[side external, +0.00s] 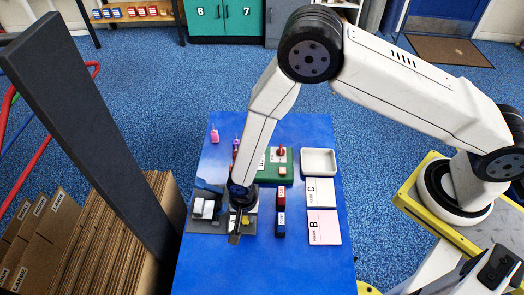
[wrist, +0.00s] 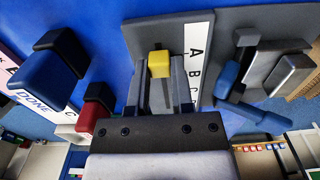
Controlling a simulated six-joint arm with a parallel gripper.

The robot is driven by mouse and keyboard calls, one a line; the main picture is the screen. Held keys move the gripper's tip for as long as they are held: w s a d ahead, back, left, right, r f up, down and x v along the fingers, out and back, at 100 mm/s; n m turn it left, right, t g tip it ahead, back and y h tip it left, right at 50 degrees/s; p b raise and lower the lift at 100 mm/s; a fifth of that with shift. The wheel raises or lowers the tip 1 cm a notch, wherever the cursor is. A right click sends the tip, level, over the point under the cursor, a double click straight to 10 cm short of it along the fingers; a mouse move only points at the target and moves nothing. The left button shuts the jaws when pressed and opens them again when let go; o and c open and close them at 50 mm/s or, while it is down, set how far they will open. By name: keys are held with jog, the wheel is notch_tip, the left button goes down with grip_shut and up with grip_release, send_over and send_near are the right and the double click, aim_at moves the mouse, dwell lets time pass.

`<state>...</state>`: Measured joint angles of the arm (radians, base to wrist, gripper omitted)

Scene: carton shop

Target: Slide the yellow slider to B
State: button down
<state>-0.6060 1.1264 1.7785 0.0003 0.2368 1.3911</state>
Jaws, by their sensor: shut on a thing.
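The yellow slider (wrist: 159,63) stands in a slot of a grey panel (wrist: 143,32), beside a white strip (wrist: 199,30) lettered A, B, C. My gripper (wrist: 160,78) is shut on the yellow slider, with one finger on each side of it. In the wrist view the slider appears level with the A to B stretch of the strip; I cannot tell its exact mark. In the side external view my gripper (side external: 236,225) is down at the panel, and the arm hides most of the slider and strip.
Blue and red stamps (side external: 281,223) stand just right of the panel. Beyond them lie pads marked C (side external: 321,187) and B (side external: 324,221), and a white tray (side external: 319,161). A clamp with a blue handle (wrist: 245,105) is close on the other side. A green board (side external: 276,175) stands behind.

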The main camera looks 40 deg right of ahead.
jog(key=shift+w+d, duration=1.1)
jog(key=shift+w, duration=0.05)
jog(key=shift+c, duration=2.4)
grip_release()
jog(key=shift+r, duration=0.1)
notch_tip(320, 180, up, 8)
